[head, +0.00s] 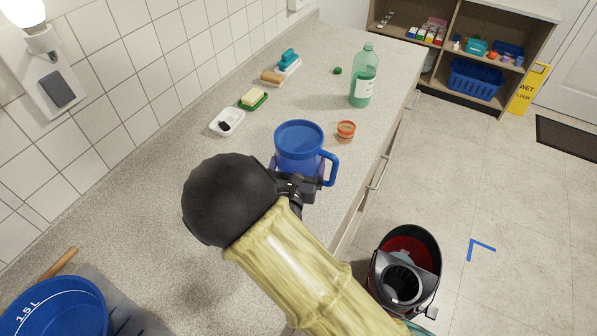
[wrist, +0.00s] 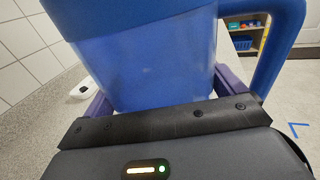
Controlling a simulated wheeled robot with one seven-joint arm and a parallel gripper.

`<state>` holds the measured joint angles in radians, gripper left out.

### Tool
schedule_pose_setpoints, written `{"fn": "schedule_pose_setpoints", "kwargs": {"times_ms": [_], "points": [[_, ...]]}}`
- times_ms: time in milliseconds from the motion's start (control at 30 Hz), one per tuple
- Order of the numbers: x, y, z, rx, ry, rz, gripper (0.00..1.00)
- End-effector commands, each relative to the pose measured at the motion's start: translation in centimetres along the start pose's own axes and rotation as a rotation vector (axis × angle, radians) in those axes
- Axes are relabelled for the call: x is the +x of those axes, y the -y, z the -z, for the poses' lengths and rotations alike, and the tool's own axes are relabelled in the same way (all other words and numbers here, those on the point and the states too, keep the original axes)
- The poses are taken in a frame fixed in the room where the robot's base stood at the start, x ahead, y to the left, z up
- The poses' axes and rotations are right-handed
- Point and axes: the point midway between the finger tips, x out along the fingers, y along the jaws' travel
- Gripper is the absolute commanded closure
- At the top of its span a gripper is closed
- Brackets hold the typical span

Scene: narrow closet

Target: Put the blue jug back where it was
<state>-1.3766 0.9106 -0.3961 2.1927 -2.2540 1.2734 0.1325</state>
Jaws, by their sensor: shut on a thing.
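The blue jug (head: 299,144) is a translucent blue vessel with a darker rim and a handle on its right side. It is upright over the counter (head: 235,195), near the front edge; I cannot tell whether its base touches the counter. My gripper (head: 296,182) is shut on the jug from the near side, with its purple fingers on either side of the body. In the wrist view the jug (wrist: 145,62) fills the middle between the fingers. The jug's lower part is hidden by my gripper and arm in the head view.
A small orange-lidded jar (head: 346,131) and a green bottle (head: 363,80) stand just beyond the jug. A blue bucket (head: 60,308) is at lower left, a mop bucket (head: 404,268) on the floor.

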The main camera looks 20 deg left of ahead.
Motion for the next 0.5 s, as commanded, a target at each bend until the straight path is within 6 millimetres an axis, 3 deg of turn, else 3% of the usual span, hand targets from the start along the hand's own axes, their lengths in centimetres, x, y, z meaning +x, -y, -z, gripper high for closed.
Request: {"fn": "schedule_pose_setpoints", "kwargs": {"times_ms": [300,500], "points": [[0.0,0.0,3.4,-0.002,0.002,-0.001,0.75],[0.1,0.0,3.9,0.0,0.003,0.0,0.75]]}}
